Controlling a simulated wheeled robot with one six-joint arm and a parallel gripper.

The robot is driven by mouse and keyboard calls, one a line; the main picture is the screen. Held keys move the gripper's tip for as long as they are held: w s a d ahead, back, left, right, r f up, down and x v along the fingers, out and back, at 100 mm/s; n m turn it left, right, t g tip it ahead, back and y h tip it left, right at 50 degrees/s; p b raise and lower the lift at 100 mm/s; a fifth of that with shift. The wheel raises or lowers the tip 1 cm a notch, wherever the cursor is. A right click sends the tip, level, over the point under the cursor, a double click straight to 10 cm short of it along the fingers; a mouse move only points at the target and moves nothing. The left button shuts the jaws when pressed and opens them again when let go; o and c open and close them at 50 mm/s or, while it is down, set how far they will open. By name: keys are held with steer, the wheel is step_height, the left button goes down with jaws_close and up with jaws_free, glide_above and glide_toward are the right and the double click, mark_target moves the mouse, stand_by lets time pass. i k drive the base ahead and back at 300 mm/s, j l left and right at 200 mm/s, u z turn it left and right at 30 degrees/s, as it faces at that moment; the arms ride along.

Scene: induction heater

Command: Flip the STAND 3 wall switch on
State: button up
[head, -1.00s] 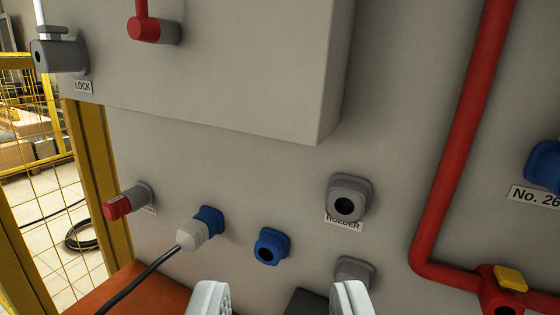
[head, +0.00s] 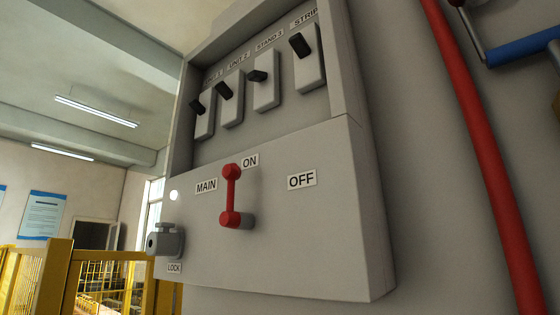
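The STAND 3 switch (head: 265,88) is the third from the left in a row of switches in the upper recess of the grey wall box. It has a pale plate with a short black lever (head: 258,76). This lever lies nearly level in the picture, while the levers beside it slant upward to the left. The STAND 3 label (head: 270,38) is just above it. My gripper is not in view, and nothing covers the switch.
The UNIT 2 switch (head: 231,106) and the STRIP switch (head: 310,70) flank it closely. Below, a red main handle (head: 231,196) stands upright by ON and sticks out, with a lock (head: 165,241) at its left. A red pipe (head: 480,140) runs down the right.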

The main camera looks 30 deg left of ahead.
mark_target(257, 76)
steer(key=l+u, duration=0.15)
steer(key=u, duration=0.35)
steer(key=l+u, duration=0.2)
steer(key=u, duration=0.25)
steer(key=k+l+u, duration=0.2)
steer(key=l, duration=0.4)
steer(key=k+l+u, duration=0.25)
steer(key=k+l, duration=0.2)
steer(key=k+l+u, duration=0.2)
steer(key=k+l, duration=0.15)
steer(key=l, duration=0.2)
